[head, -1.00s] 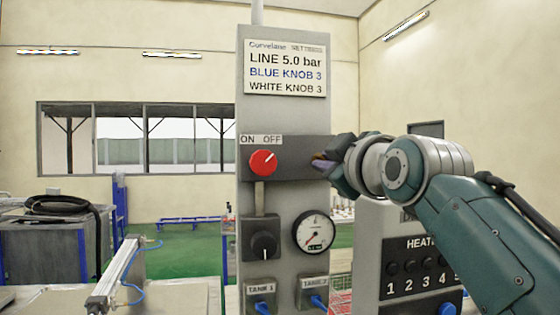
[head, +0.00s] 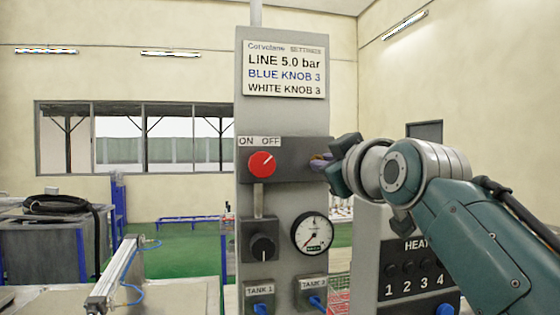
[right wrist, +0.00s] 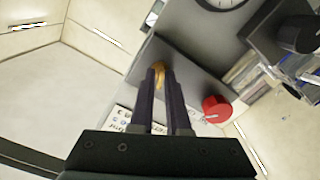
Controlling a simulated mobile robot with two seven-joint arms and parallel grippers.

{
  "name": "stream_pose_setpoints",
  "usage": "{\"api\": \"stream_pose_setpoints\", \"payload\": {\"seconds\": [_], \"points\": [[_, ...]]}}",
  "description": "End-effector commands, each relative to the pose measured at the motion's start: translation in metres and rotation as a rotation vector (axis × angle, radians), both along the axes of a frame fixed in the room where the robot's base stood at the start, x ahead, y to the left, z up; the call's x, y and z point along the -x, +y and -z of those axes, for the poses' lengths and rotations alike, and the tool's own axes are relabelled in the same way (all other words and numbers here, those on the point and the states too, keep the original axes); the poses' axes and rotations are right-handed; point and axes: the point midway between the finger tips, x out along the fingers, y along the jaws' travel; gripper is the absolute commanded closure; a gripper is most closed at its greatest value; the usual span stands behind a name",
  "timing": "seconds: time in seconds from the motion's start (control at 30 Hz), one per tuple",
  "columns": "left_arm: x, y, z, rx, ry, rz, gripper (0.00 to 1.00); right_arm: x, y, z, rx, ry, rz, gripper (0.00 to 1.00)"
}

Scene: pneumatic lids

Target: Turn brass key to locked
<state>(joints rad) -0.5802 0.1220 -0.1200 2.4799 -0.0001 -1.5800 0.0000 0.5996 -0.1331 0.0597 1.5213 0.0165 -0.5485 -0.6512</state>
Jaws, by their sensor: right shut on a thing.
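The brass key (right wrist: 160,72) shows as a small gold piece between the fingertips in the right wrist view, against the grey panel. My right gripper (right wrist: 163,78) is shut on it. In the head view the right gripper (head: 322,161) comes in from the right and meets the panel's right edge, right of the red knob. The fingers hide the key there, so I cannot read its lock position. The left gripper is not in view.
The red knob (head: 262,163) sits left of the key, under the ON/OFF label (head: 259,141). A black knob (head: 263,247), a pressure gauge (head: 313,233) and tank labels are lower on the panel. A numbered heater box (head: 411,245) stands below my right arm.

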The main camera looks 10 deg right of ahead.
Motion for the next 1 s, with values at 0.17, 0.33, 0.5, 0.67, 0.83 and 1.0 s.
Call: {"api": "stream_pose_setpoints", "payload": {"seconds": [0.17,0.33,0.5,0.67,0.83,1.0], "points": [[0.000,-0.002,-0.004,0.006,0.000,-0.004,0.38,0.000,0.000,0.000,-0.170,0.009,0.000,1.00],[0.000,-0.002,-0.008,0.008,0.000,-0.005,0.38,0.000,0.000,0.000,-0.333,0.015,0.000,1.00],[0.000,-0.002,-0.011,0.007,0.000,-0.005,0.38,0.000,0.000,0.000,-0.494,0.020,0.002,1.00],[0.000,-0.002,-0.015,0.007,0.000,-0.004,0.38,0.000,0.000,0.000,-0.645,0.026,0.001,1.00],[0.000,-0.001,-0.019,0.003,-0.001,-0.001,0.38,0.000,0.000,0.000,-0.806,0.031,0.002,1.00],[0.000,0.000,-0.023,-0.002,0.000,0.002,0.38,0.000,0.000,0.000,-0.960,0.038,0.001,1.00]]}}
